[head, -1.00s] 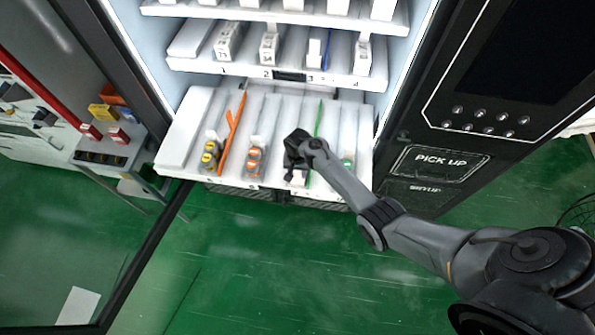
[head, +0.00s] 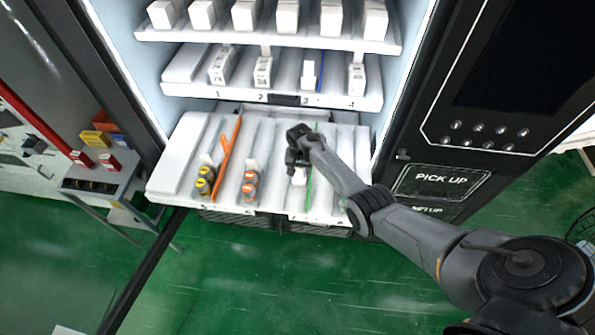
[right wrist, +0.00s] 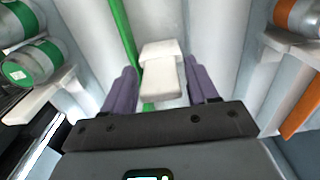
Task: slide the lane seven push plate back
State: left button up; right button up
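The lane seven push plate is a small white block (head: 299,177) in the third lane of the pulled-out bottom shelf (head: 172,160). It stands behind the shelf's front edge, beside a thin green divider (head: 309,186). My right gripper (head: 297,160) reaches down into this lane at the plate. In the right wrist view the plate (right wrist: 163,80) sits between the two purple fingers (right wrist: 163,88). The fingers are apart, with narrow gaps seen at the plate's sides; contact is unclear. No bottle shows in front of this plate. My left gripper is not in view.
A bottle with a green label (right wrist: 28,65) is in the neighbouring lane. A shelf of white boxes (head: 263,72) hangs above.

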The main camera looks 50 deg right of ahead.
jog(key=shift+o, duration=0.4)
jog(key=shift+r, duration=0.25)
notch_tip(320, 180, up, 8)
jog(key=shift+r+p, duration=0.25)
jog(key=shift+p, duration=0.4)
jog(key=shift+r, duration=0.95)
jog(key=s+a+r+n+t+p, duration=0.1)
jog(key=s+a+r+n+p, duration=0.3)
jog(key=s+a, duration=0.8)
jog(key=s+a+r+n+t+p, duration=0.2)
jog(key=s+a+r+n+p, duration=0.2)
jog(key=s+a+r+n, duration=0.4)
jog(key=s+a, duration=0.4)
jog(key=s, duration=0.5)
jog(key=shift+s+a+r+n+t, duration=0.2)
jog(key=shift+a+r+n+t, duration=0.1)
jog(key=shift+a+n, duration=0.1)
